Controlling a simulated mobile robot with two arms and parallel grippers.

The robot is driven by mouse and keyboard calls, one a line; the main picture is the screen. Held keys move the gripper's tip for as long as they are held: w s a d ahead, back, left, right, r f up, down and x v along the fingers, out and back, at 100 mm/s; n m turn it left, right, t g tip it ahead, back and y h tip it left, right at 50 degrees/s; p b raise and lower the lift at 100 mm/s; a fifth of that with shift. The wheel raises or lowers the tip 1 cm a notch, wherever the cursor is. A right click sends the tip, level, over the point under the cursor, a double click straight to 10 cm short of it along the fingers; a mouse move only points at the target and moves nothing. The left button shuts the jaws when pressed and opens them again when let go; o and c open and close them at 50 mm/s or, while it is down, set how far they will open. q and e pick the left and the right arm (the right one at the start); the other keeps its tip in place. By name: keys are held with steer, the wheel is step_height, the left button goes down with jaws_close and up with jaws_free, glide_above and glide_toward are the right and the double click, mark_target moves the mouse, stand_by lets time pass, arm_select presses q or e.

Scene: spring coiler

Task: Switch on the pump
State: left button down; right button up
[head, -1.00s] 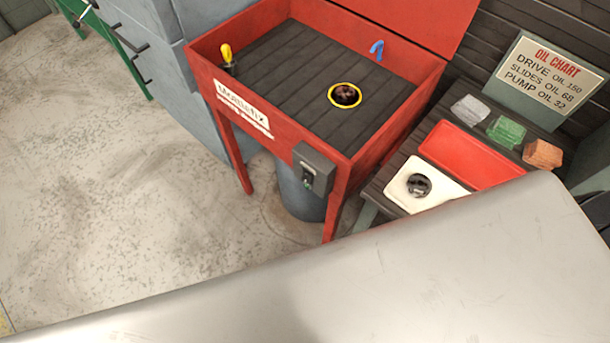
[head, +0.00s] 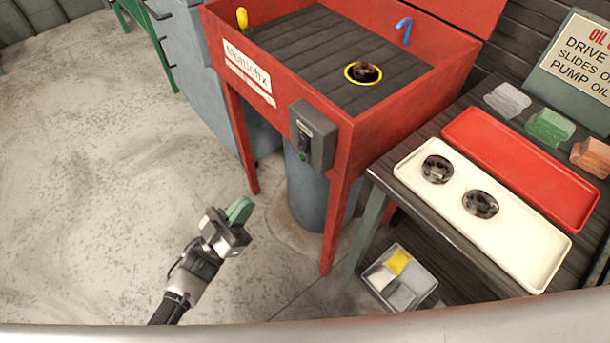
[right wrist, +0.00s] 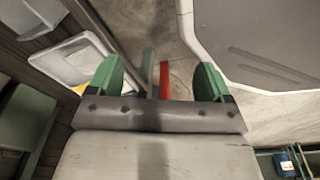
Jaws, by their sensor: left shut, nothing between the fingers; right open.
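The pump switch is a dark grey box (head: 313,135) on the front right of the red parts washer (head: 285,115), with a small black and green control (head: 303,148) on its face. Whether it is on cannot be told. My left gripper (head: 240,211), with green fingertips, is shut and empty. It is in front of the washer, below and left of the switch box, apart from it. My right gripper (right wrist: 153,78) shows only in the right wrist view, open with nothing between its green fingers.
A dark bench at right holds a white tray (head: 415,172) with two dark round parts, a red tray (head: 490,145) and coloured blocks. A bin (head: 425,283) sits below. A grey drum (head: 308,190) stands under the washer. Floor at left is clear.

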mark_target(301, 145)
arm_select(q)
steer(key=shift+s+d+r+m+g+h, duration=0.1)
steer(key=shift+s+r+m+g+h, duration=0.1)
steer(key=shift+r+m+g+h, duration=0.25)
steer(key=shift+f, duration=0.1)
steer(key=shift+w+d+f+p+x, duration=0.2)
steer(key=shift+f+x, duration=0.15)
steer(key=shift+x, duration=1.8)
steer(key=shift+w+d+f+p+x, duration=0.2)
steer(key=shift+f+x, duration=0.15)
steer(key=shift+x, duration=1.8)
steer(key=shift+w+d+f+p+x, duration=0.2)
steer(key=shift+f+x, duration=0.2)
steer(key=shift+x, duration=1.75)
arm_select(e)
steer(key=shift+s+d+f, duration=0.15)
steer(key=shift+s+f, duration=0.35)
steer(key=shift+s, duration=0.3)
steer(key=shift+s+d+f, duration=0.15)
steer(key=shift+s+f, duration=0.3)
steer(key=shift+s, duration=0.3)
